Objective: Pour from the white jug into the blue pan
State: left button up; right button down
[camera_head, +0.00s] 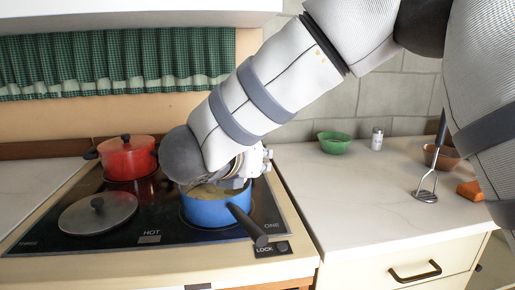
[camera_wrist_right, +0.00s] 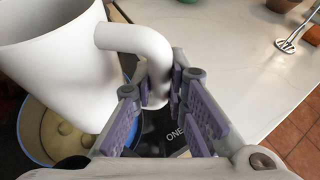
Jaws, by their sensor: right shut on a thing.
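The white jug (camera_wrist_right: 55,65) fills the upper left of the right wrist view. My right gripper (camera_wrist_right: 163,85) is shut on the jug's handle (camera_wrist_right: 135,40). The jug is above the blue pan (camera_wrist_right: 28,142), which shows partly below it with pale round shapes inside. In the head view the blue pan (camera_head: 205,211) sits on the stove, its dark handle towards the front. My right gripper (camera_head: 250,165) is over the pan's back right side there, and my arm hides the jug. I cannot tell how far the jug is tilted. My left gripper is not in view.
A red pot (camera_head: 128,160) and a loose lid (camera_head: 97,213) are on the black stove top (camera_head: 150,228). The counter (camera_head: 345,195) to the right has a green bowl (camera_head: 334,142), a shaker (camera_head: 377,139) and a masher (camera_head: 427,190). Its middle is clear.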

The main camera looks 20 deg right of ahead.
aim_at(261, 141)
jog(key=shift+s+d+r+n+g+h, duration=0.1)
jog(key=shift+s+r+n+g+h, duration=0.15)
jog(key=shift+r+n+g, duration=0.5)
jog(key=shift+s+d+r+n+g+h, duration=0.15)
jog(key=shift+r+n, duration=0.3)
jog(key=shift+r, duration=0.6)
jog(key=shift+s+d+r+n+g+h, duration=0.15)
jog(key=shift+r+n+g+h, duration=0.2)
jog(key=shift+r+n, duration=0.4)
jog(key=shift+w+a+r+n+g+h, duration=0.15)
jog(key=shift+r+n+g+h, duration=0.1)
jog(key=shift+r+n+g, duration=0.15)
jog(key=shift+w+a+r+n+g+h, duration=0.1)
jog(key=shift+r+n+g+h, duration=0.15)
jog(key=shift+r+n, duration=0.15)
jog(key=shift+w+a+r+n+g, duration=0.25)
jog(key=shift+w+n+g, duration=0.15)
jog(key=shift+n, duration=0.15)
dwell(0.7)
jog(key=shift+w+a+n+h, duration=0.2)
jog(key=shift+w+n+h, duration=0.2)
jog(key=shift+n+h, duration=0.2)
dwell(2.0)
jog(key=shift+s+g, duration=0.1)
jog(key=shift+g, duration=0.2)
